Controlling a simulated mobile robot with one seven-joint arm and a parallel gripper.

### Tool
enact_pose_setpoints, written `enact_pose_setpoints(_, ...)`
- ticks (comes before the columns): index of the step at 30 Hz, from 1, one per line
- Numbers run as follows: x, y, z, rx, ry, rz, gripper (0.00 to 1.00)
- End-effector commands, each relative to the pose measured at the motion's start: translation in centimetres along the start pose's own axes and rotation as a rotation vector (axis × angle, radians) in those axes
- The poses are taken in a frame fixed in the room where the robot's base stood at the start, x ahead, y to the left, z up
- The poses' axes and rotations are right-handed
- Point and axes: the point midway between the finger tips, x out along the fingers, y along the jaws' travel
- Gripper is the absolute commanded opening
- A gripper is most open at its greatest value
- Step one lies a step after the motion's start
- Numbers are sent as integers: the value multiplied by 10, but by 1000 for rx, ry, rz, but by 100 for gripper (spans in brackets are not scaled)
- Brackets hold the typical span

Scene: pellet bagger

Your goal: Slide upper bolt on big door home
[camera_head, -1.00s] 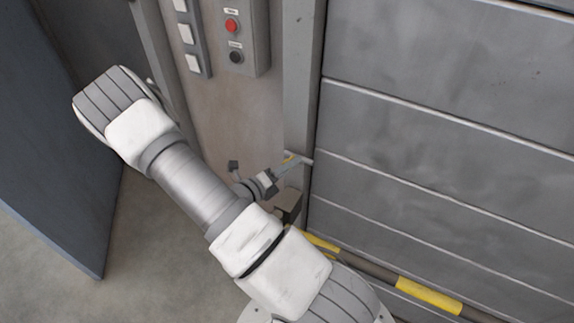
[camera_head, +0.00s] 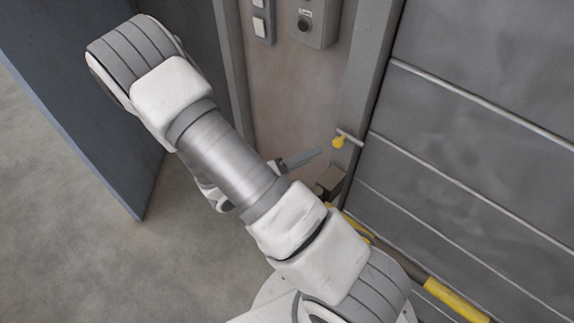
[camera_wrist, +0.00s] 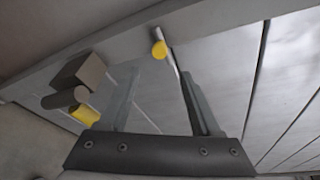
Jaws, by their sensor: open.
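The upper bolt is a thin pale rod (camera_head: 351,138) with a yellow knob (camera_head: 338,142). It lies across the post (camera_head: 368,85) at the left edge of the big grey ribbed door (camera_head: 480,110). In the wrist view the yellow knob (camera_wrist: 159,50) shows just beyond the fingertips, roughly between their lines, with the rod (camera_wrist: 173,64) running past it. My gripper (camera_head: 318,153) is open and empty, a little left of and below the knob, apart from it. In the wrist view both fingers of my gripper (camera_wrist: 160,75) show. My forearm hides part of the wrist in the head view.
A brown block (camera_head: 331,181) sits on the post below the bolt; in the wrist view a dark round bar end (camera_wrist: 65,98) is beside it. A yellow-banded bar (camera_head: 455,299) crosses the door low down. A button box (camera_head: 315,18) is above. A blue-grey panel (camera_head: 80,90) stands left.

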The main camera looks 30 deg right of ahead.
Motion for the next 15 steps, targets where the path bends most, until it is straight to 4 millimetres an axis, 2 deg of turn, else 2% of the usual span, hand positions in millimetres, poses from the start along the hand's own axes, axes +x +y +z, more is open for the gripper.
enact_pose_setpoints(1,-12,1,1,2,-4,3,65)
enact_pose_setpoints(6,-43,1,0,2,-1,2,65)
enact_pose_setpoints(10,-56,0,0,0,0,0,65)
enact_pose_setpoints(15,-62,0,0,0,2,0,65)
